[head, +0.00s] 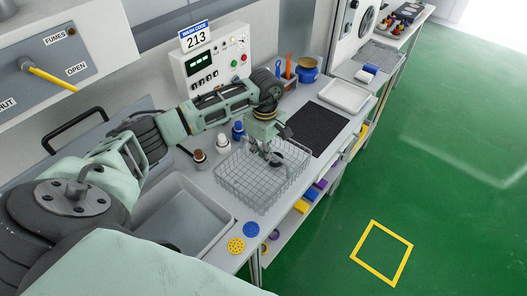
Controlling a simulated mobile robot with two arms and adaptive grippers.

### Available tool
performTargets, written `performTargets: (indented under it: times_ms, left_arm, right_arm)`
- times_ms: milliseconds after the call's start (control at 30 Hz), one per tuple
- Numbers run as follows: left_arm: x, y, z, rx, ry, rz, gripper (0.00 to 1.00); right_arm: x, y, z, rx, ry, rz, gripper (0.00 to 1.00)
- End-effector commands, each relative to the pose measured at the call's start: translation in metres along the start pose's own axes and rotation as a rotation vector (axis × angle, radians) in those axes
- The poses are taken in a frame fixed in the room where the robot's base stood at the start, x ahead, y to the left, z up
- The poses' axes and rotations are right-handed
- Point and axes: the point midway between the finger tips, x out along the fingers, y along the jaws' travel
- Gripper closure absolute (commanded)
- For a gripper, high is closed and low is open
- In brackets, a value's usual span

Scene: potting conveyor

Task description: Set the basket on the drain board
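The basket (240,190) is a grey wire mesh box. It stands upright on the light grey counter, right of the sink (180,222). My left gripper (275,157) points down at the basket's upper right part, with its fingers within the basket's outline. Whether the fingers are open or shut on the wire is too small to tell. A dark round item shows beside the fingertips. A black ribbed mat, which looks like the drain board (320,128), lies flat and bare beyond the basket. My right gripper is not in view.
A white tray (344,96) lies beyond the black board. Small bottles (198,158) stand behind the basket. A control box (214,64) with a "213" sign stands at the back. Blue (251,229) and yellow (236,245) discs lie near the front edge.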

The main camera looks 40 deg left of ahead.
Motion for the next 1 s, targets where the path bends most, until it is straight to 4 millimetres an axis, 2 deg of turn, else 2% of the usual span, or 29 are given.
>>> performTargets:
  times_ms: [100,400,733,800,867,1000]
  left_arm:
    - [0.002,0.000,0.000,0.000,0.000,0.000,0.98]
    - [0.001,0.000,0.000,0.000,0.000,0.000,0.74]
    - [-0.002,0.000,0.000,0.000,0.000,0.000,0.74]
    - [-0.005,0.001,-0.001,-0.001,0.001,0.003,0.74]
    - [-0.013,0.001,-0.001,-0.002,0.002,0.004,0.74]
    - [-0.040,0.002,-0.001,0.000,0.002,0.007,0.74]
  right_arm:
    - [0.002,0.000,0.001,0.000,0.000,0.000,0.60]
    - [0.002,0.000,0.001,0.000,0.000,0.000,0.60]
    - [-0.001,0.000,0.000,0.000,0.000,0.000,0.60]
    - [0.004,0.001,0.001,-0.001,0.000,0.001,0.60]
    - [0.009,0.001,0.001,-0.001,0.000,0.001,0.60]
    - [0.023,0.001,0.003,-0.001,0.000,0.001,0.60]
